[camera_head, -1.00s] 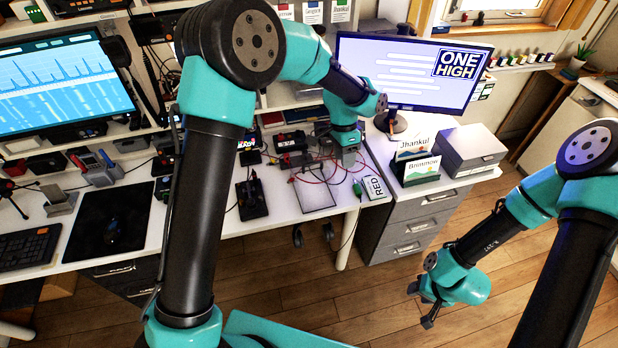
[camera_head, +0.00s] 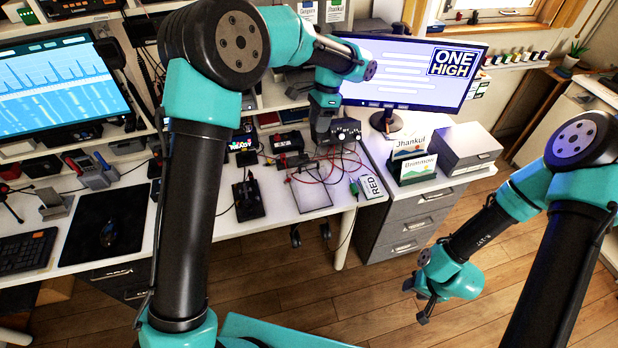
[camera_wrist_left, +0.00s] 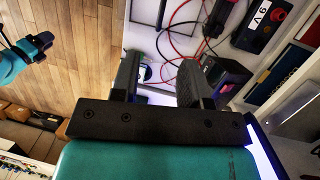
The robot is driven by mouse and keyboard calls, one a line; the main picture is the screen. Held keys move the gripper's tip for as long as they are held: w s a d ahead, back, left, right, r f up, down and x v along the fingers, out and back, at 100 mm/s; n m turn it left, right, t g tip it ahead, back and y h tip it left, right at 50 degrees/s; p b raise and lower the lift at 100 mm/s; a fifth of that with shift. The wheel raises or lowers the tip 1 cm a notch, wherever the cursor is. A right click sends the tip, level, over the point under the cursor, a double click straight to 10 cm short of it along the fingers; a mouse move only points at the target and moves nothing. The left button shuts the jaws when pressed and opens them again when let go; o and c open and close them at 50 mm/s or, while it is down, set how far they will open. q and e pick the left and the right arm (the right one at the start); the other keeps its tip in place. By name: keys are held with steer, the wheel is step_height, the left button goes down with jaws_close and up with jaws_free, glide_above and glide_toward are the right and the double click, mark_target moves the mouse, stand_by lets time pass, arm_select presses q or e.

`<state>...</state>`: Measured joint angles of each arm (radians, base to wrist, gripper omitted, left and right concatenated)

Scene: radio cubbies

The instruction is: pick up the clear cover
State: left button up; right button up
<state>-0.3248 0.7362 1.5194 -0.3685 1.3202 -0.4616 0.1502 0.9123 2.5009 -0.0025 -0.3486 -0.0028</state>
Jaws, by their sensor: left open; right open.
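A see-through rectangle with thin dark edges (camera_head: 309,192), which looks like the clear cover, lies on the white bench near its front edge. Part of its dark outline shows at the top of the left wrist view (camera_wrist_left: 149,24). My left gripper (camera_head: 320,138) is behind it, over the cables and a small dark device. In the left wrist view the two fingers of my left gripper (camera_wrist_left: 158,78) are apart, with bench and cables visible between them. My right gripper (camera_head: 417,300) is open and empty over the wooden floor, away from the bench.
Red and black cables (camera_head: 335,165) lie beside the see-through rectangle. A card holder (camera_head: 413,167) stands on the drawer unit.

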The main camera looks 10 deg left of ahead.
arm_select(q)
glide_above(309, 163)
steer(key=w, duration=0.1)
steer(key=f, duration=0.9)
steer(key=shift+w+d, duration=0.15)
steer(key=shift+d, duration=0.15)
steer(key=shift+f, duration=0.25)
steer(key=shift+x, duration=2.65)
steer(key=shift+w, duration=0.1)
steer(key=shift+c, duration=0.2)
jaws_close()
